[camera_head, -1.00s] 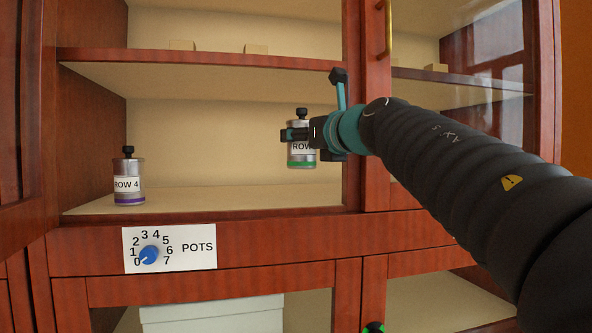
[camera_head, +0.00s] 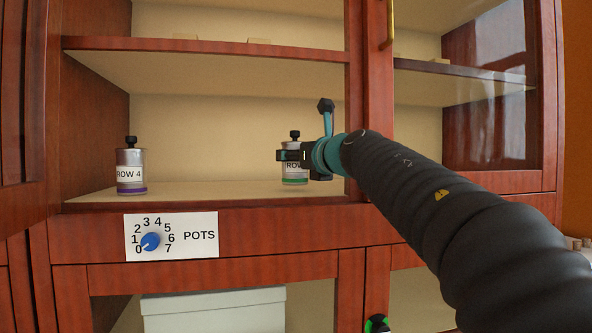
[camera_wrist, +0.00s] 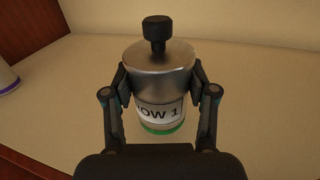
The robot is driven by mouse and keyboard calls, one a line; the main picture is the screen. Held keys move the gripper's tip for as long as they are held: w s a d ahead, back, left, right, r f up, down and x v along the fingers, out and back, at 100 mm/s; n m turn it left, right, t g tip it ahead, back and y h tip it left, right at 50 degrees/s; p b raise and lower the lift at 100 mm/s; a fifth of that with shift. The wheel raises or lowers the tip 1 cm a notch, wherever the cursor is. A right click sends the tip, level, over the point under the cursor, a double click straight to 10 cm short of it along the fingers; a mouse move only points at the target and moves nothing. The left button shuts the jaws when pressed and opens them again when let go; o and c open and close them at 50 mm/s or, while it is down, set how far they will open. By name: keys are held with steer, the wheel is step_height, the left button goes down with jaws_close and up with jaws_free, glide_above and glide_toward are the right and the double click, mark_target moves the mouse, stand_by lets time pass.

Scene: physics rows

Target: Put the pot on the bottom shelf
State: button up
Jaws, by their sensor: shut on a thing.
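My gripper (camera_head: 290,153) is shut on a metal pot (camera_head: 294,167) with a black knob, a green band and a partly hidden "ROW" label. In the wrist view my gripper (camera_wrist: 158,98) has a finger on each side of this pot (camera_wrist: 160,75), and its label reads "OW 1". The pot is upright, low over the right part of the bottom shelf (camera_head: 220,190) of the open cabinet bay. I cannot tell whether its base touches the board. A second pot (camera_head: 131,172), labelled "ROW 4" with a purple band, stands at the left of the same shelf.
An upper shelf (camera_head: 200,45) with small blocks lies above. A cabinet post (camera_head: 370,110) stands just right of the held pot. The shelf between the two pots is clear. Below are a POTS dial (camera_head: 151,241) pointing near 0 and a pale box (camera_head: 215,308).

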steer(key=shift+w+f, duration=0.2)
steer(key=shift+f, duration=0.45)
steer(key=shift+r, duration=0.1)
steer(key=o, duration=1.1)
steer(key=shift+s, duration=0.1)
steer(key=b+v, duration=0.1)
steer(key=v, duration=1)
steer(key=shift+s+d, duration=0.2)
steer(key=shift+s, duration=0.2)
